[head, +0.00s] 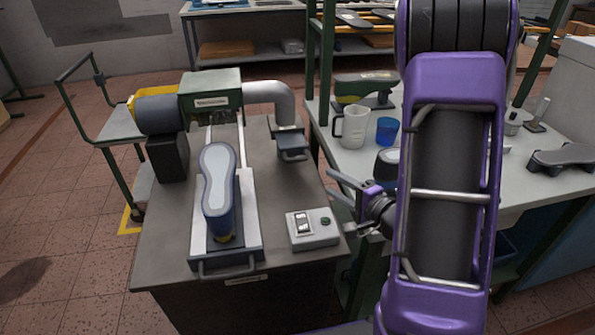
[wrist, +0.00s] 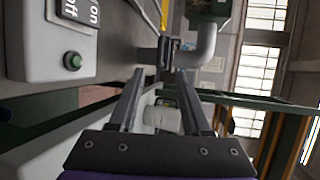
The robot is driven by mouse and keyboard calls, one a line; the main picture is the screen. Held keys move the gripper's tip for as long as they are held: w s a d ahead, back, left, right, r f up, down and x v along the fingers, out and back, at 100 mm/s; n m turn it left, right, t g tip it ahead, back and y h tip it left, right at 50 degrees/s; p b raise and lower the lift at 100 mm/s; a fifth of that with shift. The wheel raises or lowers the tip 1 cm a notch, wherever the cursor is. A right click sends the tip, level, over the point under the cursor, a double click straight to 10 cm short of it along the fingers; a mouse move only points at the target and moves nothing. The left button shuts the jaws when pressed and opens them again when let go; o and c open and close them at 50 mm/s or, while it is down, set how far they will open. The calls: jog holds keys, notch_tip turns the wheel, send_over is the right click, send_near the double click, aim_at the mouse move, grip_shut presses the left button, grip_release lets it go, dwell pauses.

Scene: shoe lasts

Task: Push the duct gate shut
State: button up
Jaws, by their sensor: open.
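The duct gate (head: 292,142) is a blue-grey plate with a dark handle at the lower end of the grey duct elbow (head: 272,92). The plate sticks out toward the front of the bench. My gripper (head: 335,185) is open and empty, in front of the gate and to its right, apart from it. In the wrist view my gripper (wrist: 160,72) shows two spread fingers. The elbow (wrist: 207,45) is beyond the fingertips there, with the gate (wrist: 172,48) small beside it, seen nearly edge-on.
A switch box (head: 313,229) stands on the bench's front right corner, left of my gripper. A shoe last (head: 219,190) sits on a sliding carriage (head: 250,245). A white jug (head: 352,127) and blue cup (head: 387,130) stand on the right table near a green post (head: 325,70).

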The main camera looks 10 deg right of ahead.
aim_at(296, 161)
jog(key=b+x, duration=0.4)
jog(key=x, duration=1.1)
jog(key=shift+w+a, duration=0.2)
jog(key=shift+w, duration=0.05)
jog(key=shift+c, duration=0.2)
grip_shut()
dwell(0.6)
